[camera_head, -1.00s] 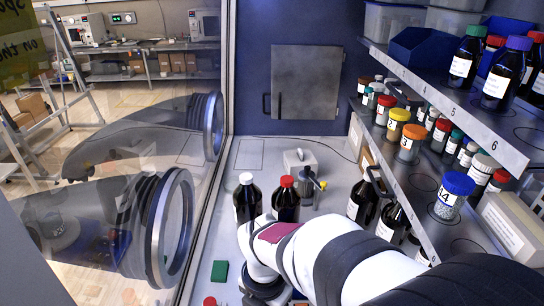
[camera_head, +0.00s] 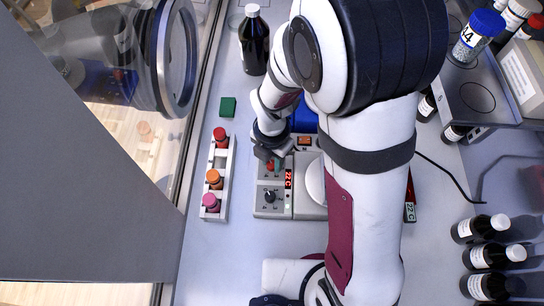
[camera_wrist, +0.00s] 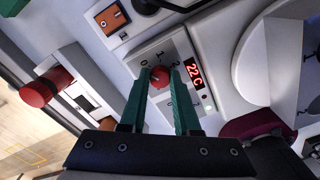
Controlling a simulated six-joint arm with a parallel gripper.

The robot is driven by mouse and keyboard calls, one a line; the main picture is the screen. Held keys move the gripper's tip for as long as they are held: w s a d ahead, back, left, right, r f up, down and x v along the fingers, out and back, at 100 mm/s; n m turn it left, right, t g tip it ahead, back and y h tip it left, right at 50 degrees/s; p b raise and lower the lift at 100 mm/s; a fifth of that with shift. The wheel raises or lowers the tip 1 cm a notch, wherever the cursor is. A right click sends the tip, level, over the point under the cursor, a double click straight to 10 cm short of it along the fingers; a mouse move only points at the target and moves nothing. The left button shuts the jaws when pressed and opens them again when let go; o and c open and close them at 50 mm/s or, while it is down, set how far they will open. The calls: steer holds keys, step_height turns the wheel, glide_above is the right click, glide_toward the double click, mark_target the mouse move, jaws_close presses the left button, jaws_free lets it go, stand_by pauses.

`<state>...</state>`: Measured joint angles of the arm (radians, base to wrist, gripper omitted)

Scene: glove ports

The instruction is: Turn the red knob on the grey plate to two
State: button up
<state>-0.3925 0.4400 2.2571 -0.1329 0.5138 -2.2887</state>
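The red knob (camera_head: 271,167) sits on the grey plate (camera_head: 261,187) of a bench device, just under my gripper (camera_head: 268,157). In the wrist view the red knob (camera_wrist: 160,77) shows between the two green fingertips of my gripper (camera_wrist: 159,76). The fingers stand apart, one on each side of the knob, with a narrow gap showing beside it. The grey plate (camera_wrist: 152,51) carries the marks 0, 1 and 2 around the knob. The knob's pointer is too small to read surely.
A black knob (camera_head: 270,196) is on the same device, beside a red display (camera_head: 288,178) reading 22 C. An orange switch (camera_head: 304,141) is close by. A white rack (camera_head: 222,205) with capped vials stands to the left.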

jaws_close()
steer(key=m, duration=1.7)
steer(key=shift+m, duration=0.3)
steer(key=m, duration=0.5)
steer(key=shift+m, duration=0.7)
